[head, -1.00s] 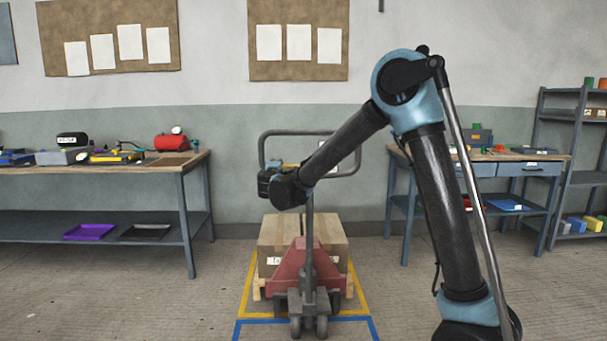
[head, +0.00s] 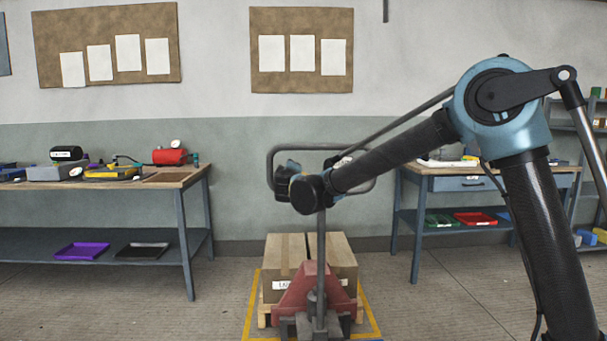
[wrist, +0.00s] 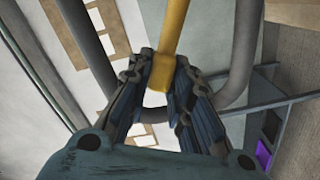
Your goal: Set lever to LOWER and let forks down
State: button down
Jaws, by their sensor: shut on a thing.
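The red pallet jack (head: 309,290) stands on the floor, with an upright grey shaft rising to a grey loop handle (head: 273,165). The yellow lever (wrist: 173,28) sits inside the loop in the wrist view; in the head view my wrist hides it. My gripper (wrist: 162,72) is shut on the lever's end, one finger on each side. In the head view the gripper (head: 290,170) is at the left part of the loop, mostly behind my wrist. The forks are hidden under the load, so their height cannot be told. No lever marking is readable.
Cardboard boxes (head: 340,258) sit on a wooden pallet (head: 356,302) behind the jack, within yellow floor lines (head: 252,305). A workbench (head: 185,180) stands at left, another (head: 415,175) at right. Open floor lies between the left bench and the jack.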

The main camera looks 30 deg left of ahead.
jog(key=shift+w+d, duration=0.15)
dwell(0.3)
jog(key=c, duration=1.4)
grip_release()
jog(key=shift+c, duration=0.2)
jog(key=v, duration=1.2)
